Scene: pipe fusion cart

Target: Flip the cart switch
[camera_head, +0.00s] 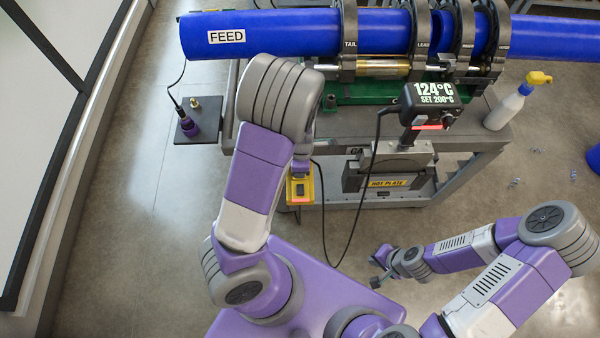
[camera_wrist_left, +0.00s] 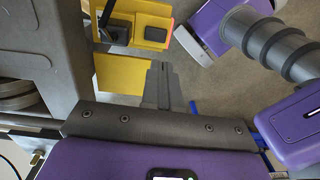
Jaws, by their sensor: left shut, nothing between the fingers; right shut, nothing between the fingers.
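The yellow switch box (camera_head: 300,190) is on the near side of the cart (camera_head: 470,140), with an orange-red patch on its lower part. In the left wrist view the yellow box (camera_wrist_left: 138,22) is at the top, with a dark switch part and an orange-red edge on its right. My left gripper (camera_wrist_left: 163,84) is shut and empty, its tips just below the box in that view. I cannot tell whether they touch it. In the head view my left arm partly hides it. My right gripper (camera_head: 378,281) is shut and empty, low and away from the cart.
A blue FEED pipe (camera_head: 275,35) lies in clamps on top of the cart. A display (camera_head: 432,98) reads 124°C, SET 200°C. A HOT PLATE unit (camera_head: 390,165) is right of the switch box. A black cable hangs between them. A spray bottle (camera_head: 508,106) stands at the cart's right end.

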